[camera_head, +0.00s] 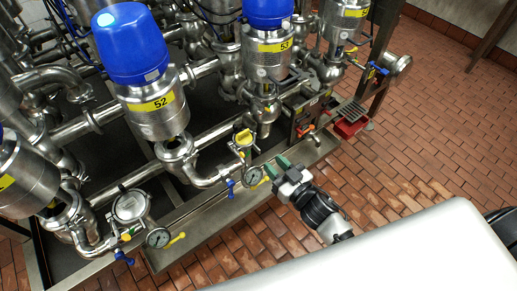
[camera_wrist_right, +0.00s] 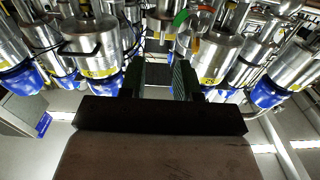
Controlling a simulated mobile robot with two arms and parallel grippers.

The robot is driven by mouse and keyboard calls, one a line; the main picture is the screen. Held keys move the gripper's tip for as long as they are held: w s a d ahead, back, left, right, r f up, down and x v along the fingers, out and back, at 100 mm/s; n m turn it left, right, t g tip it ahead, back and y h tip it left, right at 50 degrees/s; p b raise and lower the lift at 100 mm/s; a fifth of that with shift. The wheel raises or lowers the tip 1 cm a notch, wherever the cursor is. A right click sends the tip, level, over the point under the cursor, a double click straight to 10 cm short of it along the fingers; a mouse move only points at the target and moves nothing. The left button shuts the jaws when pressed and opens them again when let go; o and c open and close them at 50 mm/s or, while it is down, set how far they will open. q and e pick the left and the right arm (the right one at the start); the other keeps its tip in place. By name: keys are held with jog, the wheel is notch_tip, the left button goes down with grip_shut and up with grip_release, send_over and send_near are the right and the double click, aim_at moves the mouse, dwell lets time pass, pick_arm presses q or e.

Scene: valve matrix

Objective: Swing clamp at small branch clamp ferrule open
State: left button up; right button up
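My right gripper (camera_head: 277,168) has dark green fingers and is in front of the steel piping below valve 53 (camera_head: 272,47). In the right wrist view its two fingers (camera_wrist_right: 162,68) stand apart with nothing visible between them. A small branch with a yellow-topped fitting (camera_head: 243,138) and a round gauge (camera_head: 253,176) is just left of the fingers in the head view, apart from them as far as I can tell. The clamp at the ferrule is too small to make out, so I cannot tell whether it is open or shut. My left gripper is not in view.
Valve 52 (camera_head: 155,103) with its blue cap stands to the left. A second gauge (camera_head: 158,238) sits low in front of it. A red box (camera_head: 350,127) is at the right end of the steel frame. The brick floor (camera_head: 430,110) to the right is clear.

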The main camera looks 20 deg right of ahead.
aim_at(259, 149)
jog(key=x, duration=0.7)
jog(key=shift+a, duration=0.1)
grip_shut()
